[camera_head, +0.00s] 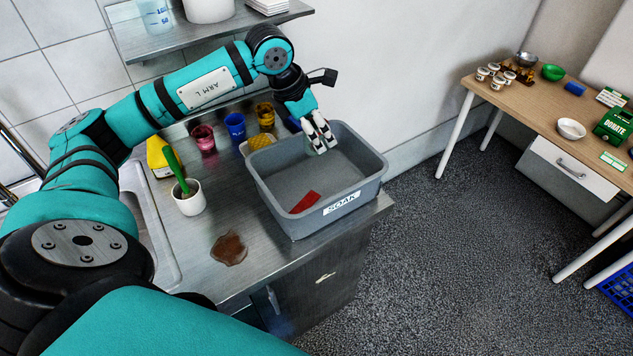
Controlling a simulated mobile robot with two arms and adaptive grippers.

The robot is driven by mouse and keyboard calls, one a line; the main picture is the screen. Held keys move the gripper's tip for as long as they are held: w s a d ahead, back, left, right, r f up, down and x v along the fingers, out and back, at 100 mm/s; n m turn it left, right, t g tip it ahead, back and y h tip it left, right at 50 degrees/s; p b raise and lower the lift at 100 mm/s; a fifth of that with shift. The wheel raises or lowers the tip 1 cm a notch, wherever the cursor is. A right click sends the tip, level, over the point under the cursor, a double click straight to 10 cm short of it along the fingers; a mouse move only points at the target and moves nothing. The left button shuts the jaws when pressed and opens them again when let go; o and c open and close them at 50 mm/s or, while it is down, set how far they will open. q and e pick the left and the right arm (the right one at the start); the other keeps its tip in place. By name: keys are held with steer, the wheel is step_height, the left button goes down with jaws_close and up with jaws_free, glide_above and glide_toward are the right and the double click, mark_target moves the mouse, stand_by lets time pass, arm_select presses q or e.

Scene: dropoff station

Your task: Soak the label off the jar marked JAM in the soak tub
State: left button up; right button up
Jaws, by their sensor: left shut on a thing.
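The grey soak tub (275,208), marked SOAK on its front, stands on the steel counter's right end. A flat red piece (305,202) lies in it. My left gripper (321,143) points down at the tub's back rim, its fingertips overlapping the inner wall. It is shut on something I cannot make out. A glass jar with dark red contents (203,139) stands on the counter left of the tub, beside a blue cup (235,127) and an amber jar (265,115). No JAM marking is readable. My right gripper is not in view.
A brown spill (229,249) lies in front. A wooden table (515,100) with small jars and bowls stands right, across open floor.

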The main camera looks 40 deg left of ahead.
arm_select(q)
steer(key=shift+r, duration=0.15)
steer(key=shift+r+p, duration=1.2)
steer(key=shift+r, duration=0.75)
steer(key=shift+f, duration=0.1)
